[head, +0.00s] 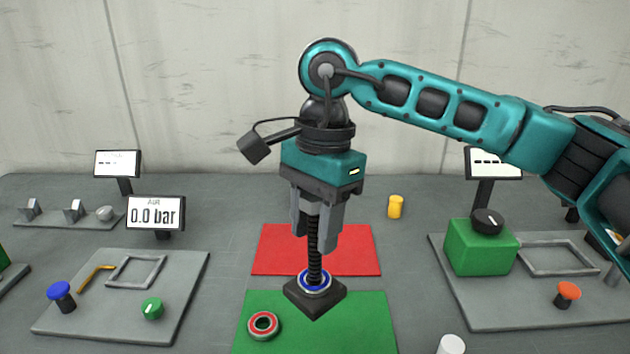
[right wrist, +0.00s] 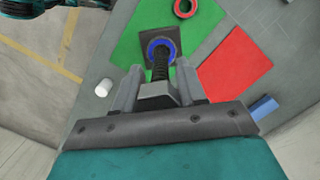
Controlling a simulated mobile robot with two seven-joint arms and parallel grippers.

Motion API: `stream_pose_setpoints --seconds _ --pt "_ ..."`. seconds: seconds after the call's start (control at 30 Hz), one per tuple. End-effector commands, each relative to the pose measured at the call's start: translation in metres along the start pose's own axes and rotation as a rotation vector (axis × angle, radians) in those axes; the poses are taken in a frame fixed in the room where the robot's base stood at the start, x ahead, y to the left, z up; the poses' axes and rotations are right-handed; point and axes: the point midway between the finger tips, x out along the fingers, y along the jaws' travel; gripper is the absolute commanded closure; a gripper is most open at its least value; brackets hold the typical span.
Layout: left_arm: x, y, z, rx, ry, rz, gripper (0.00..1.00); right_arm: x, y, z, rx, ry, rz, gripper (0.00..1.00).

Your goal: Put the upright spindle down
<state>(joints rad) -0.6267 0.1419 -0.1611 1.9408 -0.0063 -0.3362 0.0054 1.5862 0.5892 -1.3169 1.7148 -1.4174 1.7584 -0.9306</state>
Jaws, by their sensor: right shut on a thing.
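The upright spindle (head: 314,262) is a black threaded rod standing on a dark square base (head: 315,306) with a blue ring (head: 315,280) around its foot. My right gripper (head: 314,238) points down and is shut on the upper part of the rod. The base is at the back edge of the green mat (head: 370,325); I cannot tell whether it touches the mat. In the right wrist view the spindle (right wrist: 160,70) stands between the fingers, its base over the green mat (right wrist: 130,50). My left gripper is not in view.
A red-rimmed ring (head: 263,325) lies on the green mat, left of the base. A red mat (head: 360,255) lies behind. A yellow cylinder (head: 395,206) and a white cylinder (head: 451,344) stand to the right. Grey panels with knobs (head: 190,270) flank the mats.

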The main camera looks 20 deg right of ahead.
Motion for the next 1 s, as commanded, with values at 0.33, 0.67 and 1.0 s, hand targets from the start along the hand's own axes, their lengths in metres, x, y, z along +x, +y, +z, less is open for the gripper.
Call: stream_pose_setpoints --seconds 0.33,0.67,1.0 --pt "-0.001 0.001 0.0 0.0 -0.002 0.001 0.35 0.035 -0.001 -0.005 0.0 0.0 -0.006 1.0" --pt "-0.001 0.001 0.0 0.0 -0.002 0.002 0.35 0.07 -0.001 -0.009 0.0 -0.001 -0.004 1.0" --pt "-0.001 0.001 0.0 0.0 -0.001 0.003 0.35 0.078 -0.001 -0.01 0.0 0.0 -0.007 1.0"
